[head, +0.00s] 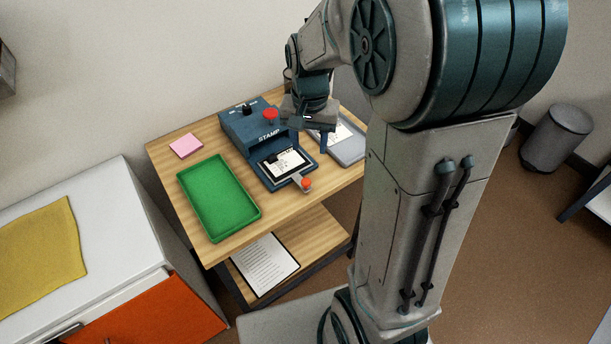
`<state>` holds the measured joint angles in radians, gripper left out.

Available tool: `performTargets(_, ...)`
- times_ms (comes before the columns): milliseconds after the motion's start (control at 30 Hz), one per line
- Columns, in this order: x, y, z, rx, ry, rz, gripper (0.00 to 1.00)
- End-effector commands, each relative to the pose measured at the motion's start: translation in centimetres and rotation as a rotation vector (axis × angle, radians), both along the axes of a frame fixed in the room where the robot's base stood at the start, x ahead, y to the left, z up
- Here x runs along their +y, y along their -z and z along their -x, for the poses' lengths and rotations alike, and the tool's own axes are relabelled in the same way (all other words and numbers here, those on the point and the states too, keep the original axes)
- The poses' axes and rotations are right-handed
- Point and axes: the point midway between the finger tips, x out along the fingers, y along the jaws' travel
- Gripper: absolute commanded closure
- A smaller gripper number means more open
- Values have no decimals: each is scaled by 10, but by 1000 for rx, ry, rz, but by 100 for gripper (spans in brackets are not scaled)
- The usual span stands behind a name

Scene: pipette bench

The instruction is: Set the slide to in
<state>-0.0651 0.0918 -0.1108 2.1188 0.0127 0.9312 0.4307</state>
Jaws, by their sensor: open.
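A blue stamp machine (250,124) marked "STAMP" stands on the wooden table. Its slide (301,178), with an orange-red knob (306,184) at its end, sticks out at the front toward the lower right. A white printed card (284,163) lies in the dark frame at the machine's front. A red button (271,115) and a black knob (246,107) sit on the machine's top. My gripper (308,137) is open and empty, above and behind the slide, to the right of the machine's body. It is apart from the orange-red knob. My arm hides part of the table's right side.
A green tray (250,218) lies left of the machine, with a pink notepad (186,146) behind it. A grey tray with paper (349,149) is at the right, partly behind my arm. A paper sheet (263,264) lies on the lower shelf. A white cabinet (110,215) stands left.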

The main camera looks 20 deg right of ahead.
Motion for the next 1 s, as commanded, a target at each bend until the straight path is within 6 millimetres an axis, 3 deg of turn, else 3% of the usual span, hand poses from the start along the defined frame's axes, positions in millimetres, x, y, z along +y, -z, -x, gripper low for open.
performTargets(300, 5, 68, 2, 7, -14, 1, 55)
performTargets(500, 5, 103, 1, 4, -12, 0, 55)
performTargets(700, 4, 120, 1, 2, -12, 0, 55)
performTargets(1000, 5, 123, 1, 0, -13, 0, 55)
